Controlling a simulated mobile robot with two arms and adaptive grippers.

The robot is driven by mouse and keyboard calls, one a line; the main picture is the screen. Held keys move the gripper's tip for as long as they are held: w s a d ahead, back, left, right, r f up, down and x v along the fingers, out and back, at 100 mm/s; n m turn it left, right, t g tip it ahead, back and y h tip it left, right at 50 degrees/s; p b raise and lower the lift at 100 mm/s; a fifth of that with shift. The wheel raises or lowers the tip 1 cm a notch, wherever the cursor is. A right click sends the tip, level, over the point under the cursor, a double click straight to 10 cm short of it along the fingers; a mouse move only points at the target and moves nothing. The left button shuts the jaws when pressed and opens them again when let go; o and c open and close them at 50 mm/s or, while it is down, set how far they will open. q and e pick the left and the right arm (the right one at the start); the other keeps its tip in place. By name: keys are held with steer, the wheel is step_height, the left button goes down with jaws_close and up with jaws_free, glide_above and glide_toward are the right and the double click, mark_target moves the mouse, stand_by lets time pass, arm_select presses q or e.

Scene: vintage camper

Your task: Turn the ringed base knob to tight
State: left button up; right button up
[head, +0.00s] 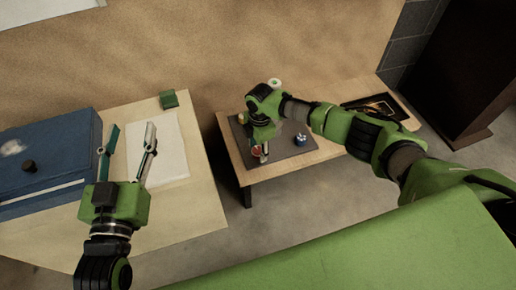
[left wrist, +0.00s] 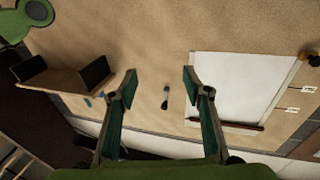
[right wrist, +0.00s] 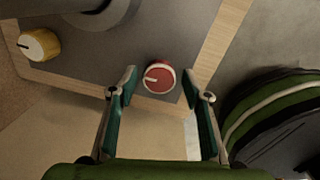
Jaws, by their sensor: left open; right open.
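A red knob (right wrist: 160,77) with a pale pointer line and a light rim sits near the edge of a dark grey board (right wrist: 195,20). In the right wrist view it lies between the open fingers of my right gripper (right wrist: 159,72), which appear apart from it. In the head view the red knob (head: 259,153) is partly covered by my right gripper (head: 263,150). A yellow knob (right wrist: 40,45) with a dark pointer line is farther left. My left gripper (head: 132,128) is open and empty above the left table.
The board (head: 290,149) lies on a low wooden table (head: 275,169), with a blue-and-white knob (head: 301,140) on it. A dark picture (head: 375,107) lies at right. The left table (head: 190,212) holds a blue box (head: 60,150), white paper (head: 170,150) and a green block (head: 168,99).

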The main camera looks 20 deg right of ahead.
steer(key=c, duration=1.1)
